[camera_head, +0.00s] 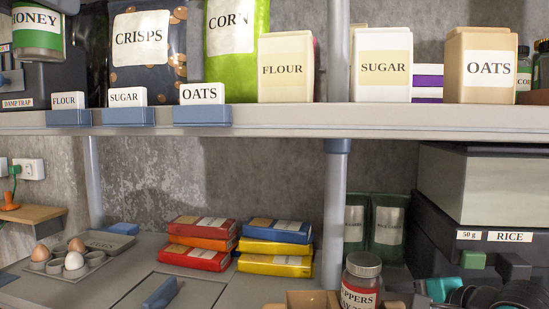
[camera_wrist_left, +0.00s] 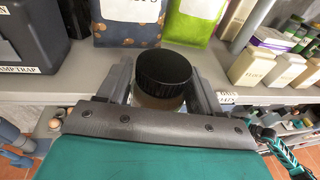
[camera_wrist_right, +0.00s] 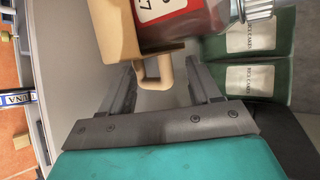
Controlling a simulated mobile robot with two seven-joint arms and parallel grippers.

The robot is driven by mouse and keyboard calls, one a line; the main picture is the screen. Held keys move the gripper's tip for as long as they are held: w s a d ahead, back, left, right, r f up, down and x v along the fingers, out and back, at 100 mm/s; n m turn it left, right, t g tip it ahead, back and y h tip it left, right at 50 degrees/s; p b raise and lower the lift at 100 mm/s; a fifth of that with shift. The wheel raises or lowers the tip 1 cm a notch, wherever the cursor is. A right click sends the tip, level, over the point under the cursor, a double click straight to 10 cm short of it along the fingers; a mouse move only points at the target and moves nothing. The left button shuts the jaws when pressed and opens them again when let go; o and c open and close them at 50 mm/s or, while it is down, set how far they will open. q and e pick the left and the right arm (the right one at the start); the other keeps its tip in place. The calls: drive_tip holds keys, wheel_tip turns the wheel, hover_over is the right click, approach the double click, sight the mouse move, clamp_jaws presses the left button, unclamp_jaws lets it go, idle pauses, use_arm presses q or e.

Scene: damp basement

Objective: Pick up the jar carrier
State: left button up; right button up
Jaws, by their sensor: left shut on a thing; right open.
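The tan jar carrier (camera_head: 305,299) is at the bottom edge of the head view, partly cut off. A jar with a red PEPPERS label (camera_head: 360,282) and grey lid stands in or against it. In the right wrist view the carrier (camera_wrist_right: 115,32) has a loop handle (camera_wrist_right: 154,82). My right gripper (camera_wrist_right: 164,70) is open, with the handle between or just beyond its fingertips; contact cannot be told. My left gripper (camera_wrist_left: 162,78) is shut on a black-lidded jar (camera_wrist_left: 163,68). In the head view this honey jar (camera_head: 38,35) is at top left.
The upper shelf (camera_head: 300,119) holds labelled bags and canisters. A post (camera_head: 334,210) stands behind the carrier.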

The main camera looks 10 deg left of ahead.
clamp_jaws()
idle(0.6)
drive_tip(key=shift+f, duration=0.1)
